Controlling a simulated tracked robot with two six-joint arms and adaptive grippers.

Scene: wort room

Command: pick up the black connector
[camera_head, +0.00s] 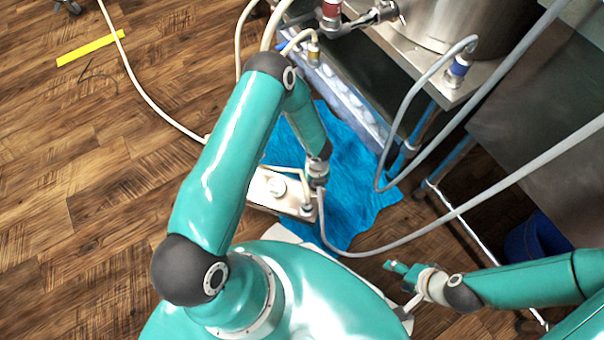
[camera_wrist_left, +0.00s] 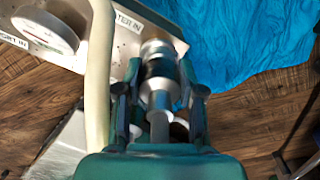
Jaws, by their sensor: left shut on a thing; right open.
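The black connector (camera_wrist_left: 161,68), a silver fitting with a dark band, sits between the fingers of my left gripper (camera_wrist_left: 160,88) in the left wrist view. My left gripper is shut on it, with the fingers on both sides. In the head view my left gripper (camera_head: 317,180) is beside the box (camera_head: 265,190), and the connector is too small to make out. My right gripper (camera_head: 402,272) is open and empty at lower right.
A blue cloth (camera_head: 350,170) lies on the wooden floor beside the box. A grey hose (camera_head: 450,215) loops from near my left gripper to the right. A cream hose (camera_wrist_left: 99,75) passes left of the fingers. A metal stand with a tank (camera_head: 440,25) is at upper right.

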